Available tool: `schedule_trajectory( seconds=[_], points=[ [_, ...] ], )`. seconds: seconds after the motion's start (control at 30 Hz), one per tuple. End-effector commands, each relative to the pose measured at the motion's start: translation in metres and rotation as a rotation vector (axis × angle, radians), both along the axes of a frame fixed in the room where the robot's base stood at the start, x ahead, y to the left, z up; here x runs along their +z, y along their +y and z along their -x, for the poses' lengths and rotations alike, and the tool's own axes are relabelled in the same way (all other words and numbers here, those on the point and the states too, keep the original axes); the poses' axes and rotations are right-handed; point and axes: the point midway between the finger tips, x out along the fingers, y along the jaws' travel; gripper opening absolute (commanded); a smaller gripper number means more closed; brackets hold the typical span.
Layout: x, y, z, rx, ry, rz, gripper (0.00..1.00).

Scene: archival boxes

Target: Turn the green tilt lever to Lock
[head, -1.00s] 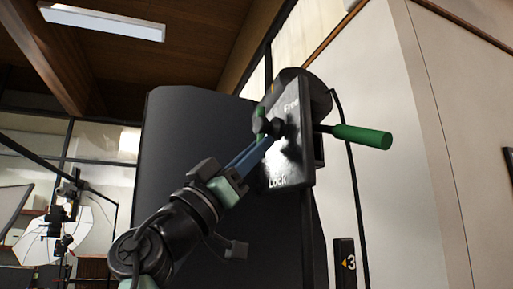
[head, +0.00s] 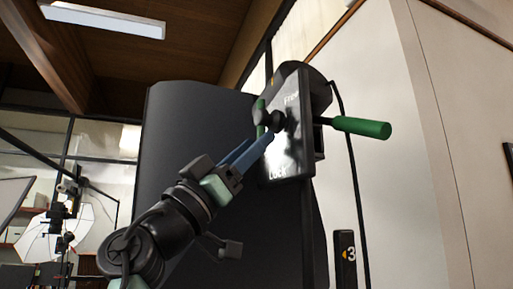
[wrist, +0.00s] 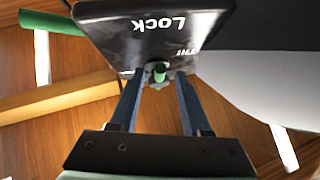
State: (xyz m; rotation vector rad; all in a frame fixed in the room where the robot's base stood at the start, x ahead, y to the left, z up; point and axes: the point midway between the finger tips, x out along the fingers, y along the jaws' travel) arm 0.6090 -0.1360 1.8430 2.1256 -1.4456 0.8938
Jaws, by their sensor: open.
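A dark glossy panel (head: 292,150) carries the word Free near its top and Lock near its bottom. A dark round hub (head: 272,120) sits on its face. A short green lever (head: 260,112) shows beside the hub, its upper end toward the Free side. In the wrist view the lever's green end (wrist: 160,70) shows between the fingers, below the upside-down Lock lettering. My gripper (wrist: 160,76) is open, with one blue finger on each side of the green end. In the head view my gripper (head: 268,137) reaches the hub from below left. Whether a finger touches the lever cannot be told.
A longer green handle (head: 360,128) sticks out to the right of the panel. A large dark housing (head: 200,125) stands behind the arm. A black cable (head: 353,180) hangs on the right, near a post marked 3 (head: 345,262). A pale wall fills the right.

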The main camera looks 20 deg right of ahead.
Motion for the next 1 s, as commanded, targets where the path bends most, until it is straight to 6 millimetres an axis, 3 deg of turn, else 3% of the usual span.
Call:
schedule_trajectory(
  seconds=[0.1,0.4,0.63,1.0],
  points=[
    [-0.025,0.017,0.006,0.004,-0.001,0.001,0.48],
    [-0.069,0.059,0.022,0.003,0.0,0.0,0.48],
    [-0.081,0.073,0.028,0.001,0.001,0.0,0.48],
    [-0.081,0.075,0.029,0.0,0.0,-0.001,0.48]
  ],
)
